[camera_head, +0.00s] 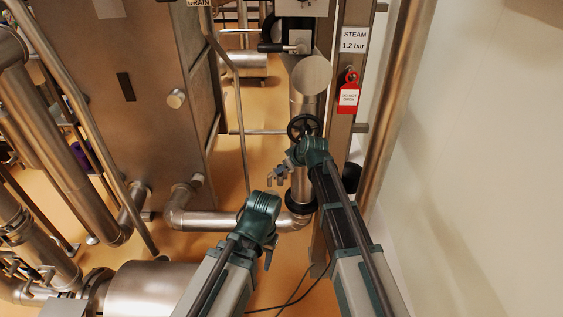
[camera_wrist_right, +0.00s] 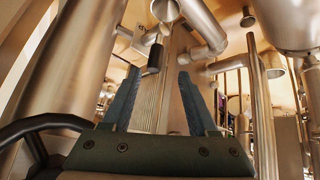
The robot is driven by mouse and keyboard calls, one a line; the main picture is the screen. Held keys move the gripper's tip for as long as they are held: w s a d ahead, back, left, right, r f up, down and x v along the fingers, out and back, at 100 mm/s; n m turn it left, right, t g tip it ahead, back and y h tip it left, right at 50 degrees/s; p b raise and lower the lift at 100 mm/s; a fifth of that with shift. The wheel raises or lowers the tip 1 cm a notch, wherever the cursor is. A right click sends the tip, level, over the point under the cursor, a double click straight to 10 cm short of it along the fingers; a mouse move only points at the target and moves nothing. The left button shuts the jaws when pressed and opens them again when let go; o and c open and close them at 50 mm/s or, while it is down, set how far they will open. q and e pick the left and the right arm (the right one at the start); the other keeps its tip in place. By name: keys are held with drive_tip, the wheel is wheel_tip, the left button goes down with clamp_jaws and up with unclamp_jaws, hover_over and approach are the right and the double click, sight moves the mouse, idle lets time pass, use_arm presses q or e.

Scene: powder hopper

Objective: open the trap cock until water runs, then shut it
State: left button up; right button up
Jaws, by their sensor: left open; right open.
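No running water is seen there. My left gripper (camera_head: 269,257) is open below and nearer than the cock, apart from it; its wrist hides most of the jaws. My right arm's wrist is close to the black handwheel (camera_head: 304,127) in the head view, its fingers hidden there. In the right wrist view my right gripper (camera_wrist_right: 155,88) is open and empty, with the handwheel (camera_wrist_right: 38,130) at its left.
A red "DO NOT OPEN" tag (camera_head: 348,97) hangs below the "STEAM 1.2 bar" sign (camera_head: 354,40). A large steel tank (camera_head: 130,90) stands left. A bent pipe (camera_head: 200,218) runs low across the middle. Thick pipes fill the left; a pale wall (camera_head: 480,170) is right.

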use_arm(q)
wheel_tip(320, 180, up, 4)
drive_tip(key=p, duration=0.2)
drive_tip(key=shift+p, duration=0.4)
use_arm(e)
drive_tip(key=v, duration=0.5)
drive_tip(key=shift+a+r, duration=0.1)
use_arm(q)
wheel_tip(320, 180, up, 5)
drive_tip(key=p, duration=0.4)
drive_tip(key=shift+f+p, duration=0.15)
drive_tip(key=shift+p, duration=0.2)
use_arm(e)
drive_tip(key=s+d+m+g+h, duration=0.1)
drive_tip(key=s+m+g+h, duration=0.1)
drive_tip(key=s, duration=1.3)
drive_tip(key=s+d+m+g+h, duration=0.1)
drive_tip(key=s+g, duration=0.4)
drive_tip(key=s, duration=1)
drive_tip(key=m+h, duration=0.1)
drive_tip(key=h, duration=0.1)
drive_tip(key=shift+s+d+h, duration=0.15)
drive_tip(key=shift+d+h, duration=0.1)
drive_tip(key=shift+h, duration=0.05)
